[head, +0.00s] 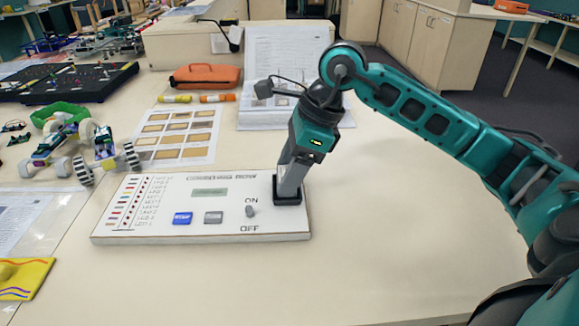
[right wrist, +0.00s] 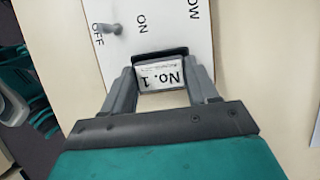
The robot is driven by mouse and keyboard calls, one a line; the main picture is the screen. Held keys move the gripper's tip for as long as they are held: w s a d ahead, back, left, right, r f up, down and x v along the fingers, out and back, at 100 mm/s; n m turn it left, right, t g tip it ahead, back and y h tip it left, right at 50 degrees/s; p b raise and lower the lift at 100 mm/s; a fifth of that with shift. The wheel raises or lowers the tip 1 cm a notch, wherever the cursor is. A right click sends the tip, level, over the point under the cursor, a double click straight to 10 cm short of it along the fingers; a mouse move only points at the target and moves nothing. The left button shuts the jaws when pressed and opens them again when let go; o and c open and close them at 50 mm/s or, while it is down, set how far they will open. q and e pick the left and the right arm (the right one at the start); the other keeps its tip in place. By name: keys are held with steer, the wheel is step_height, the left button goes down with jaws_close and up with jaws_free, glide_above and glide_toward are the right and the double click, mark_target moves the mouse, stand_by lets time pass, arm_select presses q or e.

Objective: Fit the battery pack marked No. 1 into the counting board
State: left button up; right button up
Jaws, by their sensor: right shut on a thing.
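The counting board (head: 150,222) is a white panel on the table, with a small display, a blue and a grey button, a column of lights and an ON/OFF switch (head: 250,211). My right gripper (head: 288,198) points down at the board's right end, over a black-rimmed holder. In the right wrist view it is shut on the battery pack (right wrist: 161,76), whose white label reads No. 1. The pack sits between the fingers at the black holder (right wrist: 160,54). How deep it sits is hidden. My left gripper is not in view.
An orange case (head: 205,76), two markers (head: 195,98) and a sheet of brown swatches (head: 178,136) lie behind the board. A wheeled model (head: 85,145) stands at the left. A yellow piece (head: 24,277) lies front left. The table right of the board is clear.

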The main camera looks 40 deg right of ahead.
steer(key=shift+f+b, duration=0.35)
steer(key=shift+f, duration=0.1)
steer(key=o, duration=1.1)
steer(key=shift+o, duration=0.8)
steer(key=shift+r+p, duration=0.3)
steer(key=shift+r, duration=0.1)
steer(key=shift+r+p, duration=2.3)
steer(key=shift+r, duration=0.9)
steer(key=shift+s+f, duration=0.1)
steer(key=shift+s, duration=0.05)
